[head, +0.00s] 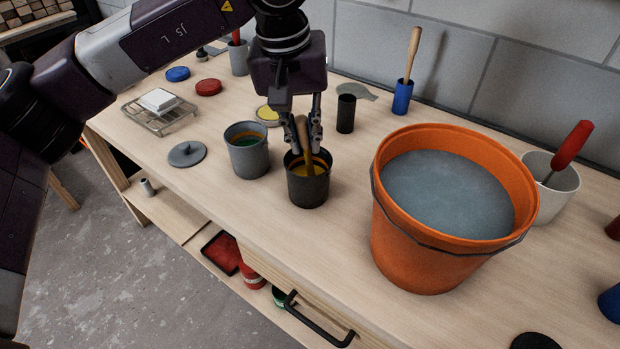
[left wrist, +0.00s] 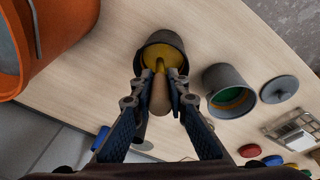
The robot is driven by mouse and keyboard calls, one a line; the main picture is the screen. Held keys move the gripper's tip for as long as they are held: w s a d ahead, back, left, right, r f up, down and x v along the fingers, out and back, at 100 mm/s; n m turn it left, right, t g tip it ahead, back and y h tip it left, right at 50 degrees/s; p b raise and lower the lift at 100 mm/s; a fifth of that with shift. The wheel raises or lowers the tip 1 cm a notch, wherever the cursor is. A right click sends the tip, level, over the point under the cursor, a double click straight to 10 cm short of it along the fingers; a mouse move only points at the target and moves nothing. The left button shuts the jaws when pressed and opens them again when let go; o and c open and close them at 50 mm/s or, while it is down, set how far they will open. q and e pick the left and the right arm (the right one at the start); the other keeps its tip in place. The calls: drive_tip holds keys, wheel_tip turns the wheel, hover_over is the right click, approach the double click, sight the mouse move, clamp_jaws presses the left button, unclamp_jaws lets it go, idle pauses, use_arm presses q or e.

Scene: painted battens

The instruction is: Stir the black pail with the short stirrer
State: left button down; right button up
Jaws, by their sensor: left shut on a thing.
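The black pail (head: 308,189) stands upright on the bench with yellow paint inside; it also shows in the left wrist view (left wrist: 163,40). My left gripper (head: 303,140) is above the pail, its fingers pointing down at the mouth. It is shut on the short stirrer (head: 301,130), a wooden stick whose rounded end shows between the fingers in the left wrist view (left wrist: 160,95). The stirrer's lower end reaches into the yellow paint. How deep it goes is hidden. My right gripper is not in view.
A grey pail (head: 247,160) with green paint stands just left of the black pail. A large orange bucket (head: 420,250) of greyish liquid stands to the right. A black cylinder (head: 346,114) and a blue holder (head: 402,97) with a wooden-handled tool are behind. A grey lid (head: 187,154) lies left.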

use_arm(q)
drive_tip(key=shift+s+a, duration=0.35)
drive_tip(key=shift+a, duration=0.1)
drive_tip(key=shift+d, duration=0.15)
